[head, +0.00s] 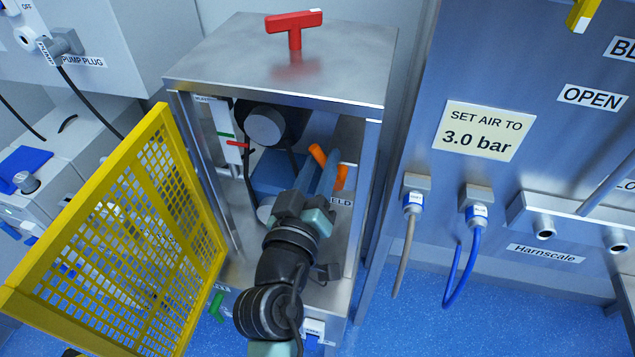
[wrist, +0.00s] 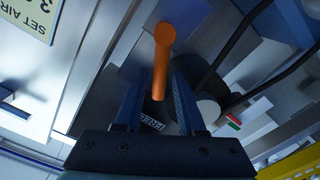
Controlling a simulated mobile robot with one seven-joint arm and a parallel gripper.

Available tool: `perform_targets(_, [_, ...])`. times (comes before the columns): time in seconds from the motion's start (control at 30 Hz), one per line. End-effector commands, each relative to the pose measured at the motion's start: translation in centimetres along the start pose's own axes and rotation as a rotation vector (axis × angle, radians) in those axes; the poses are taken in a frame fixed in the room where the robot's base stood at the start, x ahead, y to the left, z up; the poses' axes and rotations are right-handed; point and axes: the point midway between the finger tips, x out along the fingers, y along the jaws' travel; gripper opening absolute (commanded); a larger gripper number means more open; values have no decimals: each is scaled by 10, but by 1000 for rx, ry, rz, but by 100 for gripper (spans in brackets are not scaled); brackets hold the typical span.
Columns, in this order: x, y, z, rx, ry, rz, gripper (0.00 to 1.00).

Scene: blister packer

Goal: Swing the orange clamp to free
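The orange clamp (head: 318,154) is inside the open metal cabinet, partly hidden behind my gripper (head: 323,172) in the head view. In the wrist view the clamp (wrist: 160,62) is a round-ended orange bar. Its lower part reaches between the two blue fingers of my gripper (wrist: 157,80). The fingers are apart, with gaps showing beside the bar. I cannot tell whether either finger touches it.
The yellow mesh door (head: 130,220) stands open at the left. The cabinet (head: 375,130) has walls close around my arm and a red T-handle (head: 294,28) on top. Inside are a dark round-faced part (head: 265,126) and cables. Hoses hang from the panel (head: 510,60) at right.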

Motion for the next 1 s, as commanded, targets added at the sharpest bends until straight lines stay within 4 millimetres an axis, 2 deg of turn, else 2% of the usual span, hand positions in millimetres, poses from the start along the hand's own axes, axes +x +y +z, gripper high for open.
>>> perform_targets(0.03, [0, 0, 0, 0, 0, 0, 50])
perform_targets(0.07, [0, 0, 0, 0, 0, 0, 54])
perform_targets(0.57, [-1, 0, 0, 0, 1, 0, 54])
perform_targets(1.0, [-34, -2, 1, 0, 1, -2, 54])
